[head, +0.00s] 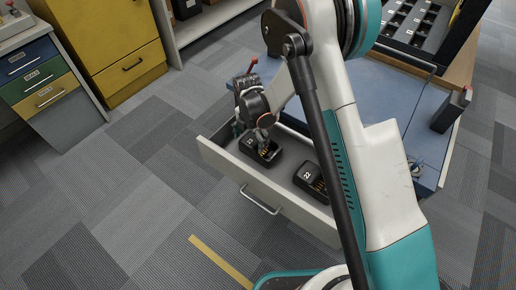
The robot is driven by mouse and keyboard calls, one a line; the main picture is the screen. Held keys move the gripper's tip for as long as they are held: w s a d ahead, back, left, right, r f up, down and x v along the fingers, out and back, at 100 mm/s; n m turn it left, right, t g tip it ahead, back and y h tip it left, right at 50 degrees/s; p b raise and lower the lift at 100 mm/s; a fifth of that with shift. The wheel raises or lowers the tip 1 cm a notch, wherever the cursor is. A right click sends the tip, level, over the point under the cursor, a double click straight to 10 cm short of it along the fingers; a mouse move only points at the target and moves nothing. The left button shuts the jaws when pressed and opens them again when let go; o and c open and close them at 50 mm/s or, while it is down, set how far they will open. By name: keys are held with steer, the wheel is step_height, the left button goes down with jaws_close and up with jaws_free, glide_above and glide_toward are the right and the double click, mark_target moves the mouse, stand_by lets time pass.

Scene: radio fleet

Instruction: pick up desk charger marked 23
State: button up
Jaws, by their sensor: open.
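A black desk charger (261,150) sits in the left part of an open drawer (268,190). It carries a small white label that is too small to read surely. A second black charger (311,181), marked 22, sits to its right in the same drawer. My gripper (255,130) is open, pointing down just above and behind the left charger. It covers part of the charger's back side, and I cannot tell whether the fingers touch it. Part of the drawer's right end is hidden behind my arm.
The drawer belongs to a blue-topped desk (385,90) behind my arm. A rack of small devices (410,22) stands at the back right. A yellow cabinet (105,45) and a drawer unit (45,85) stand at left.

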steer(key=shift+c, duration=0.6)
steer(key=c, duration=1.2)
steer(key=shift+c, duration=0.2)
steer(key=shift+r, duration=0.15)
